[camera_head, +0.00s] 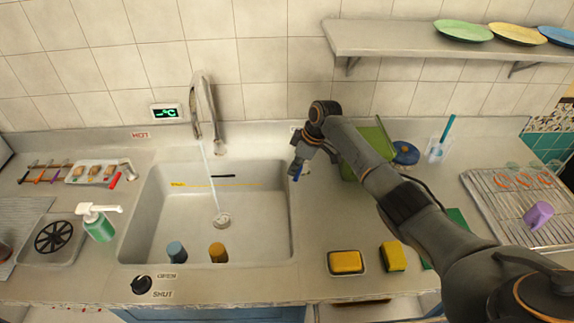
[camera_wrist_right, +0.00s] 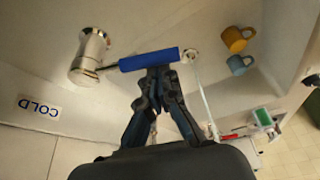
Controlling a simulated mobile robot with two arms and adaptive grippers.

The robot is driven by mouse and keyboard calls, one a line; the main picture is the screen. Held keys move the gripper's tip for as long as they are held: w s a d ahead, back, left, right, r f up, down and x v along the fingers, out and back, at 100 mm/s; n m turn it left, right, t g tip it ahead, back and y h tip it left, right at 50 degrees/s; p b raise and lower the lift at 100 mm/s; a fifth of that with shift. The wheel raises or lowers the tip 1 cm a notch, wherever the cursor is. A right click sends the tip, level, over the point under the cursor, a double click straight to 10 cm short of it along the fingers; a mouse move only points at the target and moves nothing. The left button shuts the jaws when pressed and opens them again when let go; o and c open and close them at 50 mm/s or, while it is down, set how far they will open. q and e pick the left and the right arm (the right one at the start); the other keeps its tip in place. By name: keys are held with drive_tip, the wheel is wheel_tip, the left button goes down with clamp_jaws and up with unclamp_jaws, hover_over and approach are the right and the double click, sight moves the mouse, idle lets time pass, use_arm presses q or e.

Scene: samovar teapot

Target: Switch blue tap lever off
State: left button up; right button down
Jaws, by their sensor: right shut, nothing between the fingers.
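The blue tap lever (camera_wrist_right: 150,60) shows in the right wrist view as a blue bar on a metal valve (camera_wrist_right: 90,57), beside the COLD label (camera_wrist_right: 40,106). My right gripper (camera_wrist_right: 158,74) is shut and empty, its fingertips right against or just short of the bar's near side; I cannot tell whether they touch. In the head view the right gripper (camera_head: 297,168) is at the sink's right rim and hides most of the valve. A stream of water (camera_head: 208,165) runs from the faucet (camera_head: 203,105) into the sink (camera_head: 160,225). My left gripper is out of view.
A blue cup (camera_head: 176,251) and a yellow cup (camera_head: 218,252) stand in the sink. A red lever (camera_head: 116,180) is left of the sink. A green rack (camera_head: 376,140) stands right of my gripper. Sponges (camera_head: 346,262) lie on the front counter.

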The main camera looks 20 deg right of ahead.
drive_tip(key=shift+s+d+n, duration=0.35)
drive_tip(key=shift+n, duration=0.05)
drive_tip(key=shift+s+d+r+n, duration=0.1)
drive_tip(key=shift+s+d+n, duration=0.1)
drive_tip(key=shift+n, duration=0.1)
drive_tip(key=shift+s+d+n+g, duration=0.25)
drive_tip(key=shift+d+n+g, duration=0.05)
drive_tip(key=shift+n, duration=0.1)
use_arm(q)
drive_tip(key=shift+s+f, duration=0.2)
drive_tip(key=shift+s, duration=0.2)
use_arm(e)
drive_tip(key=shift+s+d, duration=0.25)
drive_tip(key=shift+d, duration=0.1)
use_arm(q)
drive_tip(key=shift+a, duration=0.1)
